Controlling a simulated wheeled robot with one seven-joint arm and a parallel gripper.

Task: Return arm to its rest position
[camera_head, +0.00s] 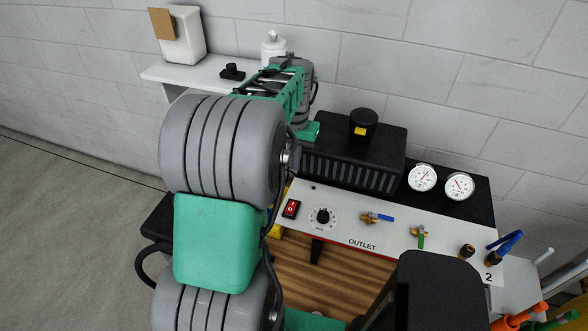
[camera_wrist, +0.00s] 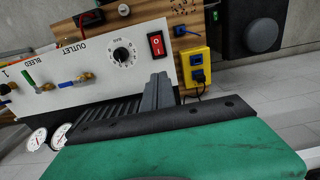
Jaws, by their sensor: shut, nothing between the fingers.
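My arm, with grey ringed joints and green links, rises from the bottom of the head view and reaches away toward the wall shelf. Its far end is beside the left end of the black ribbed box. In the wrist view my gripper (camera_wrist: 158,92) shows as two grey fingers shut together with nothing between them. They point toward the white control panel (camera_wrist: 85,70), close to its red rocker switch (camera_wrist: 156,44) in the picture; I cannot tell the exact gap. In the head view the fingers cannot be made out.
The black ribbed box (camera_head: 352,152) stands behind the panel (camera_head: 342,220), with two gauges (camera_head: 422,177) to its right. A white shelf (camera_head: 190,72) holds a dispenser (camera_head: 182,38) and bottle (camera_head: 273,48). A yellow outlet box (camera_wrist: 195,68) is near the fingers. Grey floor at left looks clear.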

